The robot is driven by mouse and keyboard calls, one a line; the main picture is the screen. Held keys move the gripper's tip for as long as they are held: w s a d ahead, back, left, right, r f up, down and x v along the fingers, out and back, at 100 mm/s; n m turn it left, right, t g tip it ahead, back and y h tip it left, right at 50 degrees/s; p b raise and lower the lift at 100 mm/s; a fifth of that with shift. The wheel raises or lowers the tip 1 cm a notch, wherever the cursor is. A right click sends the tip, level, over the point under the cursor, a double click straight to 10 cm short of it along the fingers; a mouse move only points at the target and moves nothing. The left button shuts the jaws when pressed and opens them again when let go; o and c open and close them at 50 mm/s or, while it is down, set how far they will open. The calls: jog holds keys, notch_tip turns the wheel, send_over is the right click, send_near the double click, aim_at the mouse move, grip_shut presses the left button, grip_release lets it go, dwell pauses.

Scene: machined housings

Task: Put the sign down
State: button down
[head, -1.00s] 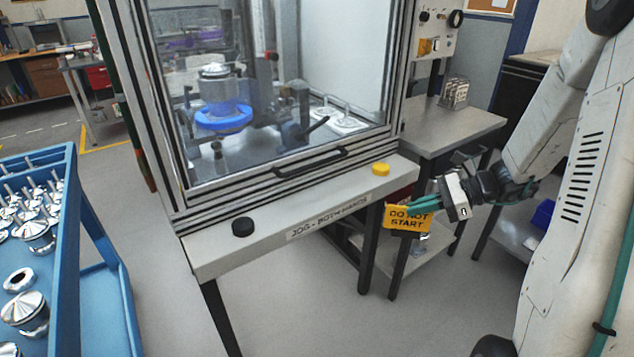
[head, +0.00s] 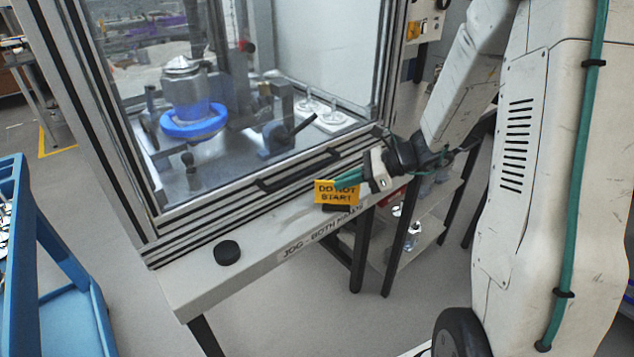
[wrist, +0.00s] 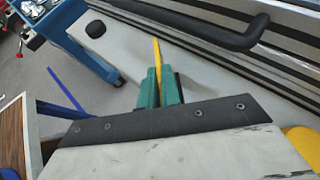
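The yellow "DO NOT START" sign (head: 337,192) is upright over the grey ledge (head: 200,285) at the front of the machine. My gripper (head: 347,179) has green fingers shut on its upper right part. A dark patch shows just under the sign; I cannot tell whether the sign touches the ledge. In the wrist view the sign (wrist: 157,52) is a thin yellow strip, edge-on, between the two green fingertips (wrist: 158,85).
A black round button (head: 228,253) sits on the ledge, left of the sign. The yellow button (wrist: 303,138) is close beside my gripper. The door handle (head: 298,171) runs just behind the ledge. A blue cart (head: 60,300) stands at the left.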

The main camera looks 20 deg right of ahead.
aim_at(321, 181)
jog(key=w+a, duration=0.1)
jog(key=a, duration=0.2)
jog(key=w+a, duration=0.1)
jog(key=a, duration=0.1)
jog(key=shift+w+a, duration=0.3)
jog(key=shift+w+a+f, duration=0.15)
jog(key=shift+a, duration=0.2)
jog(key=shift+d+f, duration=0.1)
jog(key=shift+f, duration=0.05)
jog(key=shift+f, duration=0.1)
jog(key=c, duration=1.9)
grip_release()
